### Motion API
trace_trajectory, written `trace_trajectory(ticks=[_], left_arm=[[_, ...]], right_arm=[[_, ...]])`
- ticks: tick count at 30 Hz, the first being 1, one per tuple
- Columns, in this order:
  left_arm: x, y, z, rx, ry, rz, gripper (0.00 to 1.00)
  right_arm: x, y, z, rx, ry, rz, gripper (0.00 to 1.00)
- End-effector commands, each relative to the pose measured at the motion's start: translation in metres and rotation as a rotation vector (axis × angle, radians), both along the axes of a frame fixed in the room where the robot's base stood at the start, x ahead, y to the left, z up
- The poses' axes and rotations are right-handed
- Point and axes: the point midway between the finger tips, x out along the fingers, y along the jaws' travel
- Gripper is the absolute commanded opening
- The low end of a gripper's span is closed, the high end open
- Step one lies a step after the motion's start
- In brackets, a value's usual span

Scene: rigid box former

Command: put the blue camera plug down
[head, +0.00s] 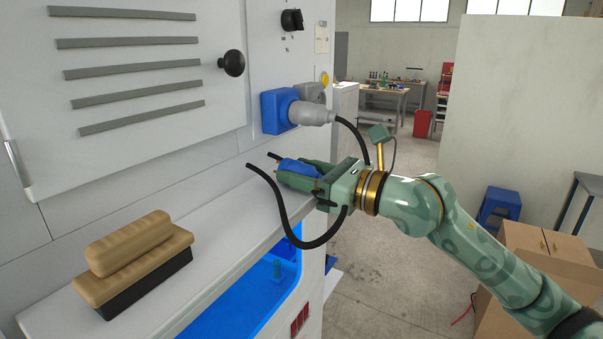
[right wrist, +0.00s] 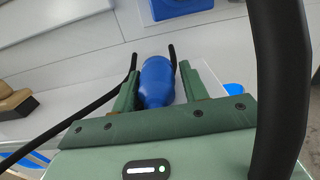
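The blue camera plug (head: 298,167) is a short rounded cylinder between the fingers of my right gripper (head: 300,174). In the right wrist view the plug (right wrist: 157,84) sits between the two green fingers, which are close against its sides; my right gripper (right wrist: 158,86) appears shut on it. It is at the edge of the light ledge (head: 225,215); whether it touches the ledge I cannot tell. A black cable (head: 283,215) loops beside the gripper, and a dark tip shows past the plug. My left gripper is not in view.
A grey plug (head: 312,113) sits in a blue socket (head: 277,111) on the machine wall, its cable hanging behind my gripper. A tan-topped block (head: 135,255) stands on the ledge at left. The ledge between is clear. A blue-lined opening (head: 245,300) lies below.

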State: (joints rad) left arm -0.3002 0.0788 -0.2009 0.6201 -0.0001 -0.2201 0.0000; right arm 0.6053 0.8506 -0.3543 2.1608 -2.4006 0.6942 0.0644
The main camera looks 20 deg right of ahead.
Motion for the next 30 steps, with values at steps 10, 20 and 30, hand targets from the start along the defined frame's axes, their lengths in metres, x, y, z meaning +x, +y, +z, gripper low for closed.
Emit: trace_trajectory(ticks=[10, 20, 30], left_arm=[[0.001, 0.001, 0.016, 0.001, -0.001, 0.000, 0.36], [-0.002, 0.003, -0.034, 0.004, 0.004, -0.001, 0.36], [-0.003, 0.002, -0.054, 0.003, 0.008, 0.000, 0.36]], right_arm=[[-0.001, 0.005, -0.001, -0.012, 0.039, 0.011, 0.57], [-0.064, -0.048, -0.011, -0.012, 0.035, 0.003, 0.57], [-0.092, -0.069, -0.002, -0.007, 0.027, 0.006, 0.57]])
